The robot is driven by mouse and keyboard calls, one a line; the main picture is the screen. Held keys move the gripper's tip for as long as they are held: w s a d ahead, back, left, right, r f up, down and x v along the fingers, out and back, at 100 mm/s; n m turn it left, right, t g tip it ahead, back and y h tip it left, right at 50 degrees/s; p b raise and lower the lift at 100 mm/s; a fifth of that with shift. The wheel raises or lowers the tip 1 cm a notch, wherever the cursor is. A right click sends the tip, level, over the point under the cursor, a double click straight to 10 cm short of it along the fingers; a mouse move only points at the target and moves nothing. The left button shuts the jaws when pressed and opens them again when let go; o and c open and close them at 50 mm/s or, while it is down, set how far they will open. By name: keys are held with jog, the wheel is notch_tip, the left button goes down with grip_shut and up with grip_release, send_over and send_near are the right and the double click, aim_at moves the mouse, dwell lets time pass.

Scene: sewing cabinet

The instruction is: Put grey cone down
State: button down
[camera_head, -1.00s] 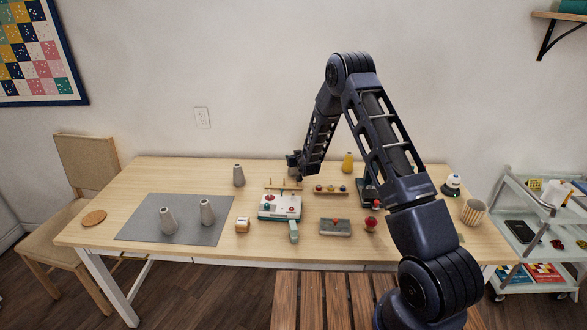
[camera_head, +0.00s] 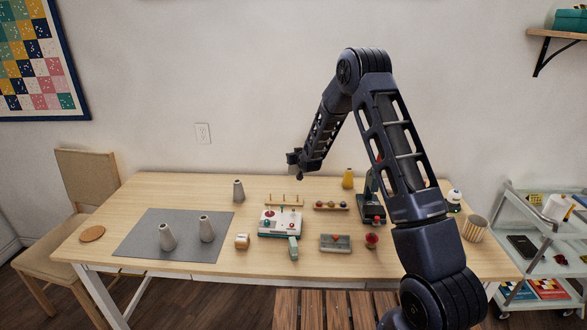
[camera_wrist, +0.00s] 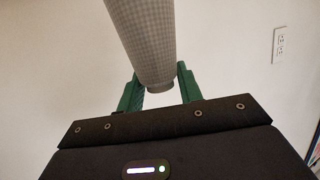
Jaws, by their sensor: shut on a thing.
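In the wrist view a grey cone (camera_wrist: 146,40) with a fine woven texture sits between the green fingers of my gripper (camera_wrist: 158,74), which is shut on it. Its narrower end is near the fingers, and the rest runs out of the top of the picture. In the head view my gripper (camera_head: 296,162) is above the back of the table, and the held cone cannot be made out. Two grey cones (camera_head: 167,237) (camera_head: 206,229) stand upright on the grey mat (camera_head: 150,219). Another grey cone (camera_head: 239,191) stands on bare wood just behind the mat's right corner.
The wooden table (camera_head: 200,181) also bears a white sewing device (camera_head: 280,224), a peg rack (camera_head: 284,203), a grey-green box (camera_head: 335,243), a wooden spool (camera_head: 242,241) and a yellow bottle (camera_head: 347,178). The mat's back part is bare. A cork coaster (camera_head: 92,233) lies at left.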

notch_tip(320, 180, up, 10)
jog(key=s+a+f+n+g+y, duration=0.1)
jog(key=s+a+n+g+y, duration=0.35)
jog(key=a, duration=0.85)
jog(key=s+a+f+n+g+y, duration=0.1)
jog(key=s+a+n+y, duration=0.1)
jog(key=s+a, duration=0.75)
jog(key=s+a+r+n+g+y, duration=0.1)
jog(key=s+a+n+g, duration=0.2)
jog(key=s+a, duration=0.55)
jog(key=s+a+r+n+g+y, duration=0.1)
jog(key=s+a+n+g, duration=0.3)
jog(key=a, duration=0.8)
notch_tip(320, 180, down, 19)
jog(key=shift+s+m, duration=0.25)
jog(key=shift+m, duration=0.2)
jog(key=shift+f, duration=0.25)
jog(key=c, duration=0.9)
grip_release()
jog(key=shift+c, duration=0.2)
jog(key=shift+r, duration=0.1)
jog(key=v, duration=1.2)
jog(key=shift+s, duration=0.2)
